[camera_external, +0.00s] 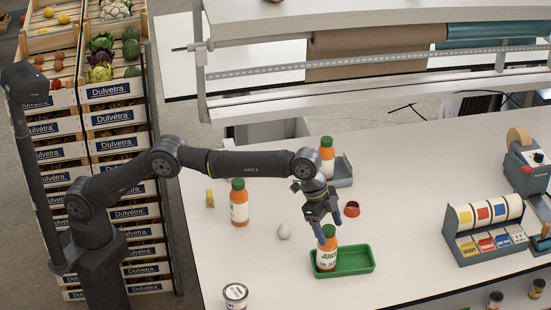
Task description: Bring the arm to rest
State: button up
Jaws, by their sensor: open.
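My arm reaches from the left over the white table. My gripper (324,222) points down and is open. It is just above the green cap of an orange juice bottle (327,254). That bottle stands upright in the left part of a green tray (355,262). I cannot tell whether the fingertips touch the cap.
A second juice bottle (239,206) stands left of my gripper, a third (327,160) behind it by a grey holder (342,172). A white egg-like object (284,231), a red ring-shaped object (352,209) and a white tub (235,296) lie around. A label dispenser (484,230) stands right.

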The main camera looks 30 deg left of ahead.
notch_tip(320, 180, down, 2)
jog(key=v, duration=1.2)
jog(key=x, duration=1.2)
jog(key=shift+f, duration=0.2)
notch_tip(320, 180, up, 4)
jog(key=shift+s+r, duration=0.15)
jog(key=shift+r, duration=0.05)
jog(key=s+a+r, duration=0.3)
jog(key=s+r, duration=0.4)
jog(key=s, duration=0.4)
jog(key=w+a+f, duration=0.2)
jog(key=w+a, duration=0.2)
jog(key=w, duration=0.5)
jog(key=w+a+f, duration=0.1)
jog(key=w+a, duration=0.4)
jog(key=w, duration=0.4)
jog(key=w+f, duration=0.7)
jog(key=w, duration=0.5)
jog(key=shift+a+f, duration=0.15)
